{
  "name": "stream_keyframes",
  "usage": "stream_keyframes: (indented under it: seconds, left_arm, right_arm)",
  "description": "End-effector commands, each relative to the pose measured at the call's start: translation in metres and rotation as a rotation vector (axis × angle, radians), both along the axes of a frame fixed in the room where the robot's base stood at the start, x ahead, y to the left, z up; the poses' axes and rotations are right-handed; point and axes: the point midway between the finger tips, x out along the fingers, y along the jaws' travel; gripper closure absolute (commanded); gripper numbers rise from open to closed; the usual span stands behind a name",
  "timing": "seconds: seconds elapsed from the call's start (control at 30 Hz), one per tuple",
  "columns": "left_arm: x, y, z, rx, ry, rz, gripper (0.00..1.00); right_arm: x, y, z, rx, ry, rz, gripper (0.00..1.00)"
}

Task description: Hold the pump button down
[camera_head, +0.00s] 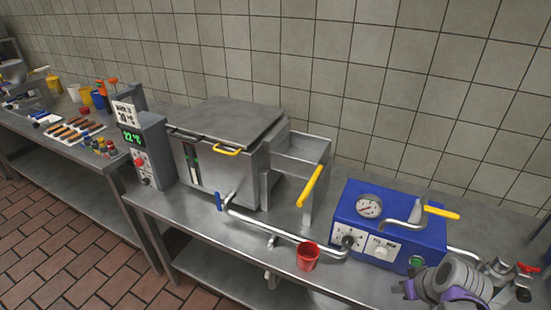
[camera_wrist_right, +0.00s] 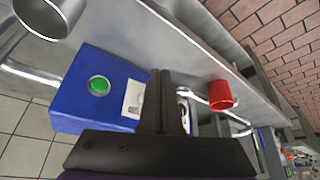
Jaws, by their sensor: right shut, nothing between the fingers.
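The blue pump box (camera_head: 400,236) stands on the steel counter at the right in the head view. Its round green button (camera_head: 416,261) is on the front, near the lower right corner. In the right wrist view the button (camera_wrist_right: 98,86) shows clear and uncovered on the blue box (camera_wrist_right: 75,111), left of my fingers. My right gripper (camera_head: 408,289) is just below the button in the head view. Its dark fingers are shut and empty in the right wrist view (camera_wrist_right: 167,76). I cannot tell the exact gap, but no finger covers the button. My left gripper is out of view.
A red cup (camera_head: 307,256) stands at the counter's front edge, beneath a steel pipe. A lidded steel vat (camera_head: 225,130) with yellow handles stands mid-counter. A yellow-handled lever (camera_head: 440,212) sits atop the box. Steel pipes and a red-handled valve (camera_head: 528,267) are at the right.

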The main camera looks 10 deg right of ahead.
Motion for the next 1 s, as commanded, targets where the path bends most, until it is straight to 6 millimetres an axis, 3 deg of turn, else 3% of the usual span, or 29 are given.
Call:
stream_keyframes:
  seconds: [1.0]
  left_arm:
    - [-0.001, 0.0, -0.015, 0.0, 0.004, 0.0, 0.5]
  right_arm:
    - [0.026, -0.055, -0.012, 0.0, 0.001, -0.001, 1.0]
